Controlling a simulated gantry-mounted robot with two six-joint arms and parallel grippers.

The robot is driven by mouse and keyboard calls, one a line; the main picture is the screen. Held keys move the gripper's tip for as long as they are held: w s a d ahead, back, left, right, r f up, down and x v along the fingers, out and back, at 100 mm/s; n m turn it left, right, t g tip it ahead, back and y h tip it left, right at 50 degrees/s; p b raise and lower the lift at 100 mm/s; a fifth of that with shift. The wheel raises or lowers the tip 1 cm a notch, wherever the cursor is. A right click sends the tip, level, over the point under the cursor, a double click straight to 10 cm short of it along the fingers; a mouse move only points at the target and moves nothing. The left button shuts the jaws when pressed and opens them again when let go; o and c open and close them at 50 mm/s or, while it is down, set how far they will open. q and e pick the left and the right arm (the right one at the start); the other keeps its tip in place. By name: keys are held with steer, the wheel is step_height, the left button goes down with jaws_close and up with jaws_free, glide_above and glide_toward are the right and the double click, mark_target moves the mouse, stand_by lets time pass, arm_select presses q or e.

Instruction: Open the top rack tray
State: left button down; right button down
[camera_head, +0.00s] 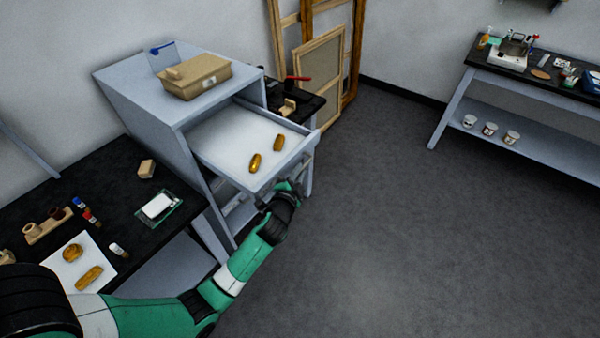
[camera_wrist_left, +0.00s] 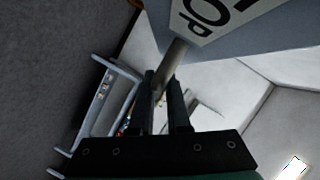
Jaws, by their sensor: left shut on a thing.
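The top rack tray (camera_head: 224,139) is pulled out of the grey rack (camera_head: 158,108) and stands open. Two gilt pieces lie in it near its front, one gilt fragment (camera_head: 255,163) and another gilt fragment (camera_head: 278,143). My left gripper (camera_head: 284,190) is at the tray's front edge. In the left wrist view its two fingers (camera_wrist_left: 167,95) are shut around a round metal bar, the tray handle (camera_wrist_left: 172,60). A label with large black letters (camera_wrist_left: 208,14) shows beside the handle. My right gripper is not in view.
A cardboard-coloured box (camera_head: 196,76) stands on the rack. A black worktable (camera_head: 120,185) at left holds small items and a white sheet (camera_head: 75,252) with gilt pieces. Wooden frames (camera_head: 322,75) lean at the back wall. Open grey floor (camera_head: 420,220) lies to the right.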

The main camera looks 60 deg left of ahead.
arm_select(q)
steer(key=c, duration=0.9)
jaws_free()
steer(key=shift+a, duration=0.1)
steer(key=p+v, duration=0.1)
steer(key=v, duration=1)
steer(key=shift+s+d+r+p, duration=0.1)
steer(key=shift+s+d+p, duration=0.15)
steer(key=shift+p, duration=0.1)
